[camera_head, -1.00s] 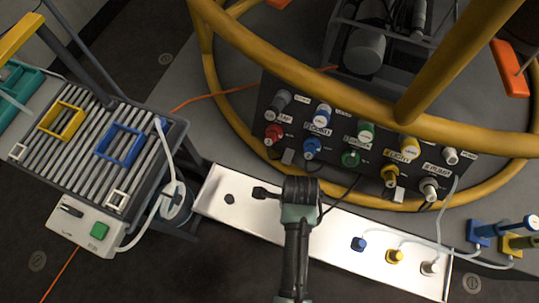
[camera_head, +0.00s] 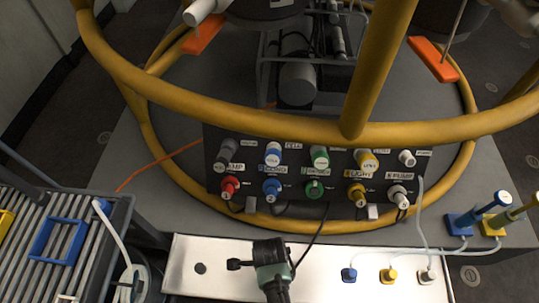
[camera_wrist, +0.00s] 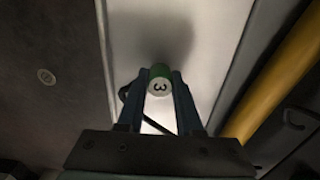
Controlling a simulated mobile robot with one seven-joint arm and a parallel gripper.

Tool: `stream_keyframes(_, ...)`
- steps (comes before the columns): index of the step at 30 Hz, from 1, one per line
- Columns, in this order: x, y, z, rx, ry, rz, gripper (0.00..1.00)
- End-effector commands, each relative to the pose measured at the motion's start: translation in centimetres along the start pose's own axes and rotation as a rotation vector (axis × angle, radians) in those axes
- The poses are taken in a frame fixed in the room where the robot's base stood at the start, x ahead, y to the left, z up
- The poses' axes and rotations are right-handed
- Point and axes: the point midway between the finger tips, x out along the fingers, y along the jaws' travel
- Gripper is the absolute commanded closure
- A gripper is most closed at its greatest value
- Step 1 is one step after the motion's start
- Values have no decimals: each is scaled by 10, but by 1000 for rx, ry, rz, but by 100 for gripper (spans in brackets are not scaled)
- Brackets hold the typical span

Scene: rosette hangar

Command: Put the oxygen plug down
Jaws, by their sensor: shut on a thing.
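The oxygen plug (camera_wrist: 159,82), a green piece with a white cap marked 3, is between the two fingers of my gripper (camera_wrist: 160,76) in the wrist view. My gripper is shut on it. In the head view my gripper (camera_head: 272,252) is over the white shelf strip (camera_head: 215,252), between a dark round hole (camera_head: 201,268) and a blue plug (camera_head: 349,274). The plug is hidden there by my wrist. The white strip (camera_wrist: 185,30) lies beyond the plug in the wrist view, with a shadow on it. I cannot tell if they touch.
A yellow plug (camera_head: 388,275) and a white plug (camera_head: 427,276) stand right of the blue one. Behind is a dark panel (camera_head: 235,178) with coloured connectors, under a yellow rail (camera_head: 215,103). A slatted rack (camera_head: 20,235) stands left. A dark cable (camera_head: 316,232) runs near my gripper.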

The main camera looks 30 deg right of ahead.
Motion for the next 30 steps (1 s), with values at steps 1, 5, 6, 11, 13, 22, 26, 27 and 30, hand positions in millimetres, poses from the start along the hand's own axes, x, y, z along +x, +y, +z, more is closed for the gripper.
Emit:
stream_keyframes(1,-1,0,0,0,0,0,100)
stream_keyframes(5,2,0,0,0,0,1,100)
stream_keyframes(6,2,0,0,0,0,1,60)
stream_keyframes(11,1,0,0,0,0,1,36)
stream_keyframes(13,1,0,0,0,0,1,36)
stream_keyframes(22,-8,0,0,0,0,-1,36)
stream_keyframes(26,-30,0,0,-1,0,-1,36)
stream_keyframes(27,-40,0,0,0,0,-1,36)
stream_keyframes(30,-63,0,0,0,0,-2,36)
